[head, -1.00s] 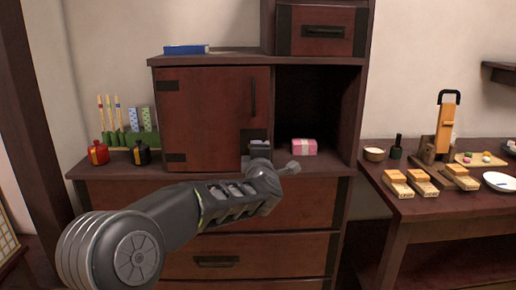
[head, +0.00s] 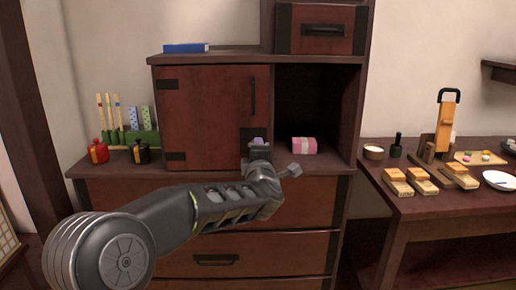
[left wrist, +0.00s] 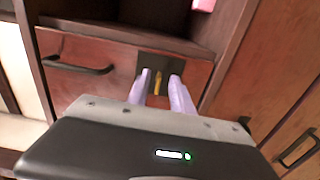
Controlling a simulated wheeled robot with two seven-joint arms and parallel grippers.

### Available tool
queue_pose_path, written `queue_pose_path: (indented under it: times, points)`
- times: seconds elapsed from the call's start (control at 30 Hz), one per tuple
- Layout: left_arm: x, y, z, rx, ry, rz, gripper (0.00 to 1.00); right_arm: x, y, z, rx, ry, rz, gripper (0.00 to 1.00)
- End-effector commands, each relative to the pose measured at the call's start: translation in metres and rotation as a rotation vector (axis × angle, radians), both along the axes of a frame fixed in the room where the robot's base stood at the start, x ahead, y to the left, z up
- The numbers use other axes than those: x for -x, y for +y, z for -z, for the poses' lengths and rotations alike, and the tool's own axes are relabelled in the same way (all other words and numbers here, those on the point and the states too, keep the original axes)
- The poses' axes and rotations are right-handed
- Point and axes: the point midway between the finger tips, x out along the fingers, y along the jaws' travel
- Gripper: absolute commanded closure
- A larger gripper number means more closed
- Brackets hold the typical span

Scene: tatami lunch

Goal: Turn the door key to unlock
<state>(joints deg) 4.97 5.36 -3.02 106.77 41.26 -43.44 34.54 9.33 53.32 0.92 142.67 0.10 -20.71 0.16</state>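A small gold key (left wrist: 158,83) sticks out of a dark lock plate (left wrist: 151,64) in the left wrist view. The lock plate (head: 246,134) is at the lower right corner of the reddish-brown cabinet door (head: 207,112) in the head view. The door is closed. My left gripper (left wrist: 159,91) has its two lilac fingers apart, one on each side of the key, with gaps between. In the head view my left gripper (head: 258,142) is in front of the lock plate and hides the key. My right gripper is not in view.
A black door handle (head: 252,96) is above the lock. A pink box (head: 304,145) sits in the open compartment to the right. Red (head: 97,152) and black (head: 141,152) bottles stand at left on the ledge. A low table (head: 440,205) with food and wooden boxes is at right.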

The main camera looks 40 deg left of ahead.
Motion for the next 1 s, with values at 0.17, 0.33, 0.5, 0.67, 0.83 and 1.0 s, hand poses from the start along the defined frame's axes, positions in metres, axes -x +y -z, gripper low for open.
queue_pose_path:
  times: [0.17,0.33,0.5,0.67,0.83,1.0]
  points:
    - [0.024,-0.019,-0.001,0.001,-0.001,0.003,0.73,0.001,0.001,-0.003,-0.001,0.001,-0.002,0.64]
    - [0.042,-0.032,-0.001,0.0,0.0,0.001,0.73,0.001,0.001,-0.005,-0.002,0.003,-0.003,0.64]
    - [0.048,-0.036,0.0,-0.001,0.001,0.0,0.73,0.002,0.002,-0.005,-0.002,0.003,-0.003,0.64]
    - [0.048,-0.036,0.0,0.0,0.0,0.0,0.73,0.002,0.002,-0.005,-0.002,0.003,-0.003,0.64]
    - [0.047,-0.036,0.0,0.0,0.0,0.0,0.73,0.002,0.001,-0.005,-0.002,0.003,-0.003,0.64]
    - [0.047,-0.036,0.0,-0.005,0.004,0.0,0.73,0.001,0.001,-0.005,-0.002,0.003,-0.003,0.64]
